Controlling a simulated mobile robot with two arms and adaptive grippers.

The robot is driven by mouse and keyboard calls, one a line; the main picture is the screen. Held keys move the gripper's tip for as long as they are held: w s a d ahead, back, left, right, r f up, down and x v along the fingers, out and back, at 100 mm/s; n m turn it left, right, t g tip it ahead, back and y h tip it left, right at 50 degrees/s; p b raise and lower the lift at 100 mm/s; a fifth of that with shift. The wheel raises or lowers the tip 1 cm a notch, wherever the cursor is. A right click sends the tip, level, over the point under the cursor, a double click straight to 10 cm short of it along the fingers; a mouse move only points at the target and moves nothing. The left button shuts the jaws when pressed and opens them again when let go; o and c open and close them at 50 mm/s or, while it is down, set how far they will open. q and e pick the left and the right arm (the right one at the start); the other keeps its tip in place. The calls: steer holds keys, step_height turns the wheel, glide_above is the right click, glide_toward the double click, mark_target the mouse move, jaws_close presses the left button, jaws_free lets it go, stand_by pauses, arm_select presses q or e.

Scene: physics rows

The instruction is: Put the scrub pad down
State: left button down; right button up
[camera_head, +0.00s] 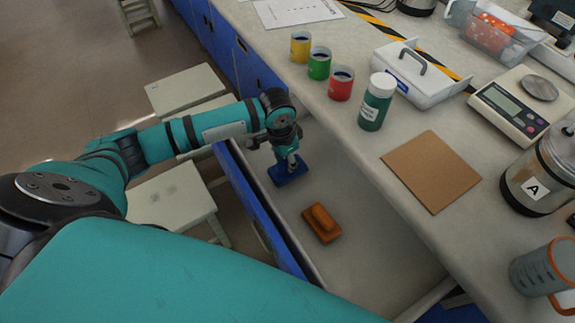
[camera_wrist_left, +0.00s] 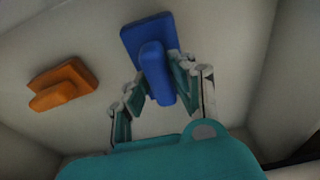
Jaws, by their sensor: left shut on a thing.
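The blue scrub pad (camera_head: 289,174) has a raised grip and is inside the open drawer (camera_head: 330,180), toward its far left end. It also shows in the left wrist view (camera_wrist_left: 142,35). My left gripper (camera_head: 291,158) reaches down into the drawer and is shut on the pad's raised grip (camera_wrist_left: 157,75). I cannot tell whether the pad touches the drawer floor. An orange-brown scrub pad (camera_head: 322,224) of like shape lies on the drawer floor, apart from the blue one; the left wrist view shows it at left (camera_wrist_left: 62,84). My right gripper is not in view.
The counter (camera_head: 400,125) above the drawer holds yellow (camera_head: 300,47), green (camera_head: 319,64) and red (camera_head: 341,83) cups, a green jar (camera_head: 375,103), a brown board (camera_head: 431,170) and a scale (camera_head: 522,104). The blue drawer front (camera_head: 258,213) stands at left. Drawer floor around the orange-brown pad is clear.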

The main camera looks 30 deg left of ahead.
mark_target(282, 164)
arm_select(q)
step_height(282, 164, down, 2)
steer(key=shift+f, duration=0.15)
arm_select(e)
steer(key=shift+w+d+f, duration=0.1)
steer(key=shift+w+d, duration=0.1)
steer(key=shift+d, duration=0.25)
arm_select(q)
steer(key=c, duration=1.1)
jaws_free()
steer(key=r, duration=0.4)
steer(key=s+r+p, duration=0.1)
steer(key=r, duration=0.7)
steer(key=shift+s+a, duration=0.15)
steer(key=shift+a, duration=0.25)
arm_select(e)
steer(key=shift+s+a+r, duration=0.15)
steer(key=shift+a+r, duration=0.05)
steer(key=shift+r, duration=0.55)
arm_select(q)
steer(key=shift+s, duration=0.1)
